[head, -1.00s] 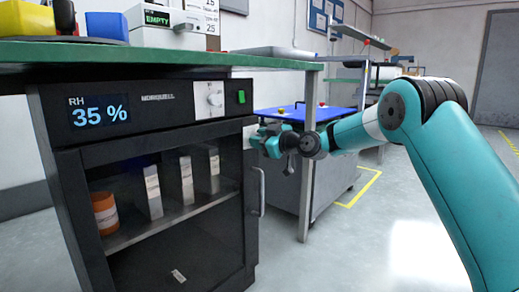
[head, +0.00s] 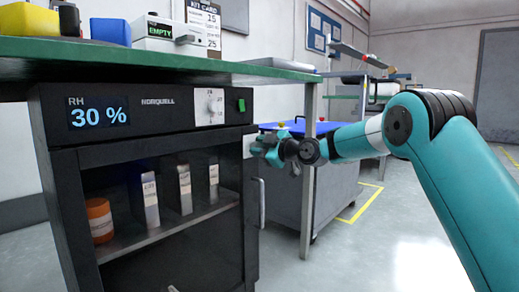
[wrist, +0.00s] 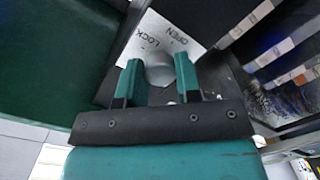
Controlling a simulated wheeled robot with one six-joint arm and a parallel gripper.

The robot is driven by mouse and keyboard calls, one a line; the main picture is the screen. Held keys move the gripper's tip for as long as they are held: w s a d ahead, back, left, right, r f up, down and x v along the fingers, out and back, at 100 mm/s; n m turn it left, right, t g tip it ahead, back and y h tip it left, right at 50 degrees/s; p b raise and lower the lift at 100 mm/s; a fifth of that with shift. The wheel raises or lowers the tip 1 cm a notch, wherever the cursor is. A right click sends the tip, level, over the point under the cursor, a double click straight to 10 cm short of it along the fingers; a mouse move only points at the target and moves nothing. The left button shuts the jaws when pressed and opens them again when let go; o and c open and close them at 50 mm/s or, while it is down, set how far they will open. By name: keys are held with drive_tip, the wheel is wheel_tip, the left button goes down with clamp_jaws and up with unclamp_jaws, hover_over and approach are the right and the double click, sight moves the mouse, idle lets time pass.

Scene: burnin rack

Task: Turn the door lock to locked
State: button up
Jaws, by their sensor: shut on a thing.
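The door lock is a round grey knob (wrist: 159,74) on a pale plate (wrist: 165,32) marked OPEN and LOCK, seen in the wrist view. My gripper (wrist: 157,65) has its two teal fingers on either side of the knob and is shut on it. A pointer on the knob is not clear, so I cannot tell which label it faces. In the head view my gripper (head: 262,146) is at the upper right edge of the black cabinet (head: 160,137). The cabinet's glass door (head: 170,262) looks shut, with a vertical handle (head: 261,203) below my gripper.
The green bench top (head: 150,60) overhangs the cabinet, and its metal leg (head: 307,190) stands just right of my gripper. A grey cart with a blue top (head: 330,128) is behind. Open floor (head: 345,265) lies to the right.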

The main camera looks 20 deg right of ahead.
drive_tip(key=shift+a, duration=0.1)
drive_tip(key=o, duration=0.9)
drive_tip(key=shift+s, duration=0.1)
drive_tip(key=shift+s+d, duration=0.25)
drive_tip(key=shift+d, duration=0.1)
drive_tip(key=p+v, duration=0.4)
drive_tip(key=v, duration=1.2)
drive_tip(key=shift+s+d, duration=0.1)
drive_tip(key=shift+s, duration=0.2)
drive_tip(key=shift+r, duration=0.1)
